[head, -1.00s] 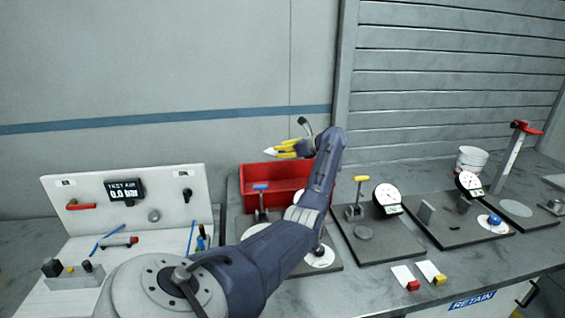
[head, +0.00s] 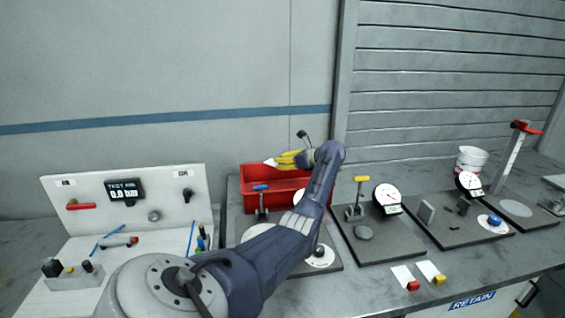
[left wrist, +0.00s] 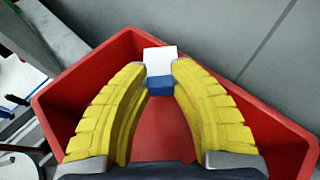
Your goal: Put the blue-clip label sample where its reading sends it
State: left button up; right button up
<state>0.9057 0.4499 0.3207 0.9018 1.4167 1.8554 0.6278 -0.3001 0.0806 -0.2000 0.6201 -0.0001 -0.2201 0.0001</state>
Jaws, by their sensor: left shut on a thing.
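My left gripper (left wrist: 160,84) has yellow fingers and is shut on the blue-clip label sample. The sample's blue clip (left wrist: 159,86) sits between the fingertips in the left wrist view, with its white label (left wrist: 160,60) beyond them. The red bin (left wrist: 75,88) lies below the gripper in that view, and its floor shows bare between the fingers. In the head view the left gripper (head: 271,162) is over the back part of the red bin (head: 258,178), with a white label at its tip. The blue clip cannot be made out there. My right gripper is not in view.
Two label samples, with a red clip (head: 413,286) and a yellow clip (head: 439,280), lie at the bench front. Dial gauges (head: 388,196) on dark plates stand to the right. A test air panel (head: 150,200) is at the left. A drawer marked RETAIN (head: 472,300) is at lower right.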

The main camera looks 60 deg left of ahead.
pick_arm(q)
jog(key=shift+f, duration=0.6)
jog(key=o, duration=0.8)
jog(key=shift+o, duration=0.2)
jog(key=shift+r, duration=0.2)
jog(key=shift+d+r, duration=0.15)
jog(key=shift+r, duration=0.4)
jog(key=shift+v, duration=1.85)
